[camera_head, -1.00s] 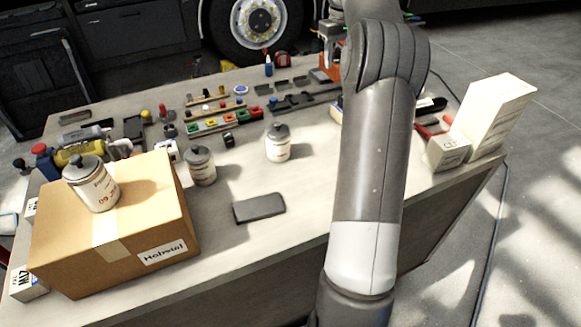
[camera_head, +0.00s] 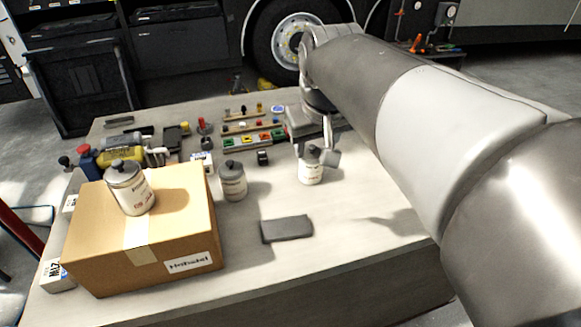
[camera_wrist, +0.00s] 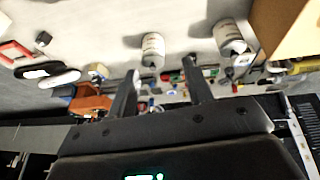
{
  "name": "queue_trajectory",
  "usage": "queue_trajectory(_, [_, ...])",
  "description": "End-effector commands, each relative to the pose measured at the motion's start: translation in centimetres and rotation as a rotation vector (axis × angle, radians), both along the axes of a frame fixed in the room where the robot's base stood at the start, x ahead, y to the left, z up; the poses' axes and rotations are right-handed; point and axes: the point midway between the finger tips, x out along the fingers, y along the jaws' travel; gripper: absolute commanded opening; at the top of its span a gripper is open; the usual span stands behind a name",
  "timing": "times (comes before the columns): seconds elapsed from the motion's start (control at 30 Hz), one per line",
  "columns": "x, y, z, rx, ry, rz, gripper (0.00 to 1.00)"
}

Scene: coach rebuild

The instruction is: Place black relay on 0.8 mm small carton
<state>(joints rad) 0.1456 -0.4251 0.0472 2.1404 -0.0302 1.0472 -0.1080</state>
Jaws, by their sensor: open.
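The black relay (camera_head: 262,157) appears as a small dark block with a pale top, on the table right of the grey-lidded jar. My gripper (camera_head: 316,152) is open and empty, above and partly in front of another white jar (camera_head: 310,172), to the right of the relay. In the wrist view its two fingers (camera_wrist: 161,68) stand apart with nothing between them; I cannot single out the relay there. Small white cartons show beside the big box, one (camera_head: 57,275) marked M12 or similar. I cannot read 0.8 mm on any carton. The table's right side is hidden behind my arm.
A large cardboard box (camera_head: 145,245) with a jar (camera_head: 130,188) on top fills the table's left front. A grey-lidded jar (camera_head: 233,182) stands right of it. A dark flat slab (camera_head: 286,229) lies in front. Strips with coloured parts (camera_head: 252,138) lie behind the relay.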

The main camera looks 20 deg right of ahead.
Motion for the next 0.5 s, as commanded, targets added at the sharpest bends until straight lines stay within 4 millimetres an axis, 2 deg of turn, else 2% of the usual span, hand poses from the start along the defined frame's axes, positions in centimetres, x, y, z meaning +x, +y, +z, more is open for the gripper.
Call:
queue_trajectory(0.03, [-1.8,0.8,-0.7,0.009,-0.022,0.004,0.47])
queue_trajectory(0.2, [-6.5,2.6,-3.8,0.049,-0.078,0.005,0.47])
queue_trajectory(0.33, [-8.7,3.3,-5.8,0.074,-0.105,0.004,0.47])
queue_trajectory(0.5, [-9.8,3.6,-6.9,0.088,-0.12,0.003,0.47])
